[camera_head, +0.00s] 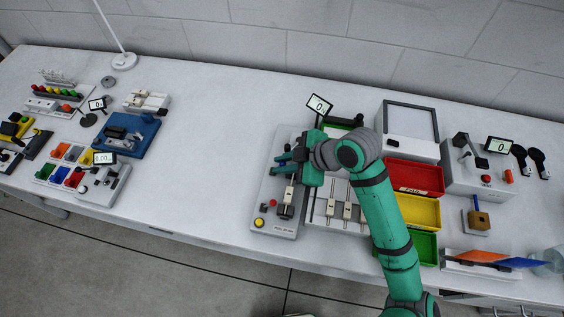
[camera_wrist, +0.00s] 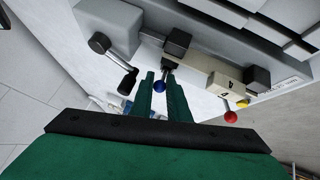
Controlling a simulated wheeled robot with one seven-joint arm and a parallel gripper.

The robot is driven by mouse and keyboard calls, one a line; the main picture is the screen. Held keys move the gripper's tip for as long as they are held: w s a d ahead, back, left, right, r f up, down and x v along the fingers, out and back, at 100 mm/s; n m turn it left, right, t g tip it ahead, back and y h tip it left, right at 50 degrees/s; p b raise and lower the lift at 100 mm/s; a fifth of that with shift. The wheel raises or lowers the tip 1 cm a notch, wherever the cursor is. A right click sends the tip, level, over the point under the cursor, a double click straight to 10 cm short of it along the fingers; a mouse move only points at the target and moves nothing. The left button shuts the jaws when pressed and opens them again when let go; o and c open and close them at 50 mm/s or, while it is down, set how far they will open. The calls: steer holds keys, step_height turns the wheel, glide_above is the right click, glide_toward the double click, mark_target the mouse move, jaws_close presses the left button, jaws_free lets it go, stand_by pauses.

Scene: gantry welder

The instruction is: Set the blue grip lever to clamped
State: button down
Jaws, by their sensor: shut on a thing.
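The blue grip lever (camera_wrist: 159,87) shows in the wrist view as a blue ball on a short metal rod, below a black block on the fixture. My gripper (camera_wrist: 159,84) has its two green fingers on either side of this lever and is shut on it. In the head view my gripper (camera_head: 285,163) is over the grey fixture (camera_head: 262,190); there the fingers and arm hide the blue lever. I cannot read a clamped or unclamped mark.
In the wrist view, a black-handled lever (camera_wrist: 118,65) stands left of my fingers. A red ball knob (camera_wrist: 231,117) and a yellow knob (camera_wrist: 242,103) are at the right. Red (camera_head: 414,178) and yellow (camera_head: 418,212) bins lie right of my arm. The table's middle left is clear.

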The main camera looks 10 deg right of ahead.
steer(key=shift+w, duration=0.1)
steer(key=c, duration=1.7)
jaws_free()
steer(key=v, duration=1.1)
steer(key=shift+f, duration=0.1)
